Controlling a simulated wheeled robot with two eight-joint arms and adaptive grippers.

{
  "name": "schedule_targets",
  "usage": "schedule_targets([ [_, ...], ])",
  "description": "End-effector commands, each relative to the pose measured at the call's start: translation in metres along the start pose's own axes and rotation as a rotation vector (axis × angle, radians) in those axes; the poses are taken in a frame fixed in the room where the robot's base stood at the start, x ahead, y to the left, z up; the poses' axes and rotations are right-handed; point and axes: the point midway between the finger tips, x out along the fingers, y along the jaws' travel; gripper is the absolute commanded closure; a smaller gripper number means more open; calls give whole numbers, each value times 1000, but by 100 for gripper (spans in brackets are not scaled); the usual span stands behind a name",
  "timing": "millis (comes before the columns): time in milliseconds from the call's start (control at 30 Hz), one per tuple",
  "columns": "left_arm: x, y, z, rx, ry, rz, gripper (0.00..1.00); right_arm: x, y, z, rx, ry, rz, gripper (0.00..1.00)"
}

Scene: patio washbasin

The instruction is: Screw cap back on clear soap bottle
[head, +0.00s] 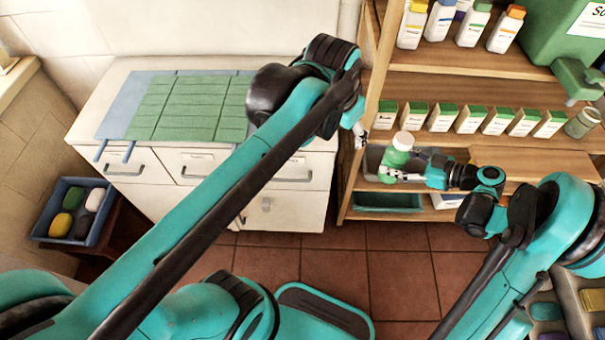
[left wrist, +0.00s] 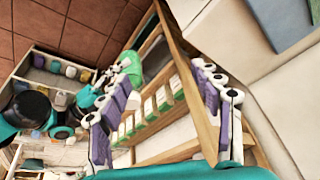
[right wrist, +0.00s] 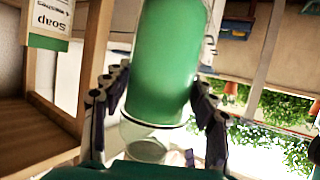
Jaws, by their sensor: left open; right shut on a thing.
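The soap bottle (head: 393,161), with green liquid inside, is held upright before the shelves at the right. Its pale round top (head: 403,141) shows; I cannot tell whether this is a cap or bare clear plastic. My right gripper (head: 394,177) is shut around the bottle. In the right wrist view the bottle (right wrist: 168,65) stands between the fingers, with a clear empty section beyond the liquid. My left gripper (head: 361,135) is up and left of the bottle, apart from it. Its fingers (left wrist: 165,105) are spread and empty in the left wrist view. I cannot make out a separate cap.
A wooden shelf (head: 470,84) holds white bottles with coloured caps and several green-topped boxes (head: 442,117). A white cabinet (head: 310,192) with a green mat (head: 190,108) stands left. A blue crate (head: 50,234) holds soaps. The tiled floor (head: 400,265) between is clear.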

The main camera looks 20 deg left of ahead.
Motion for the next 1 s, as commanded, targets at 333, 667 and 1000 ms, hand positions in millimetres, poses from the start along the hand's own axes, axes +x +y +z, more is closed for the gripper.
schedule_targets([
  [333,37,-17,105,-240,181,-72,35,0,0,0,0,1,0,100],
  [667,53,-19,134,-310,240,-91,35,0,0,-1,0,1,0,100],
  [1000,53,-19,133,-309,239,-91,35,-4,2,-2,12,2,29,100],
])
